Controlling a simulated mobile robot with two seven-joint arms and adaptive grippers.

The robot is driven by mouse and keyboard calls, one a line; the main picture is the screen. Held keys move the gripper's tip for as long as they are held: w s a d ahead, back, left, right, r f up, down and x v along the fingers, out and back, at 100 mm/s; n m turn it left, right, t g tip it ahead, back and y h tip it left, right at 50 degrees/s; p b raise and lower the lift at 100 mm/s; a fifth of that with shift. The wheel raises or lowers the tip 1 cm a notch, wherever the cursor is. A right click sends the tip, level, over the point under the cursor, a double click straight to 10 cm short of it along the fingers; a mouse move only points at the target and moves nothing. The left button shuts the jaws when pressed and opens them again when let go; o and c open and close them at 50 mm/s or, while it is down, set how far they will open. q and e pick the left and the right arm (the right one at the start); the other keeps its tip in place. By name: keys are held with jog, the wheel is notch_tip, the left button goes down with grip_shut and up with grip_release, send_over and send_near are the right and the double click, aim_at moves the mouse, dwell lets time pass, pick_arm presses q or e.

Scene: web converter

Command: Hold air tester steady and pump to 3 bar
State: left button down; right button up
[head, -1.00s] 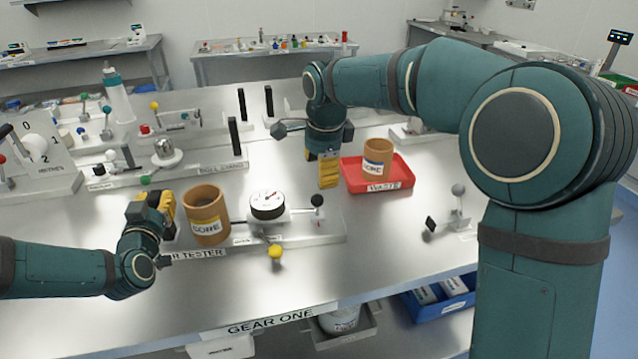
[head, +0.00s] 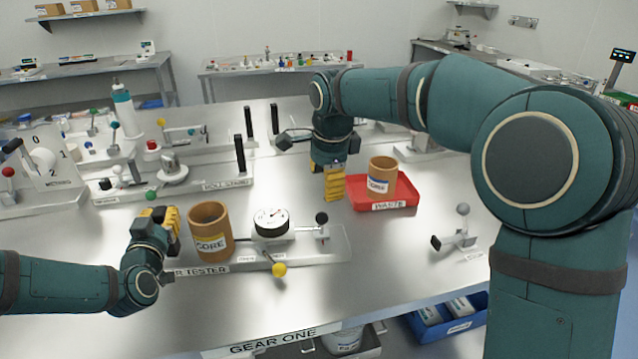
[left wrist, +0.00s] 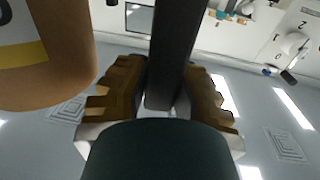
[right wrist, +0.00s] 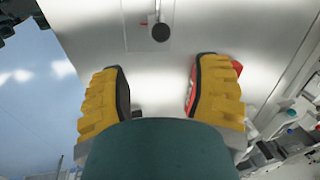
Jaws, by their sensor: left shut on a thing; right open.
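The air tester (head: 335,243) is a pale base near the table's front. It carries a round white-faced gauge (head: 271,221), a black-knobbed lever (head: 322,219) and a yellow-knobbed lever (head: 279,270). A brown core (head: 210,245) stands upright at its left end. My left gripper (head: 172,222) is left of the core, shut on a dark upright bar (left wrist: 172,50) that shows in the left wrist view. The core (left wrist: 60,50) is beside it there. My right gripper (head: 335,190) is open and empty, pointing down behind the tester. A black knob (right wrist: 160,32) shows beyond its fingers.
A red waste tray (head: 400,204) holding another brown core (head: 381,178) is just right of my right gripper. Other lever fixtures (head: 170,170) stand behind and left. A small grey-knobbed stand (head: 460,235) is at right. The front table strip is clear.

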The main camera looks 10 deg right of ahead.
pick_arm(q)
jog(key=shift+w+r, duration=0.1)
jog(key=shift+r, duration=0.15)
dwell(0.7)
jog(key=c, duration=0.9)
grip_release()
jog(key=shift+o, duration=0.2)
jog(key=s+a, duration=0.1)
jog(key=s, duration=1.1)
jog(key=shift+a, duration=0.15)
jog(key=shift+s, duration=0.1)
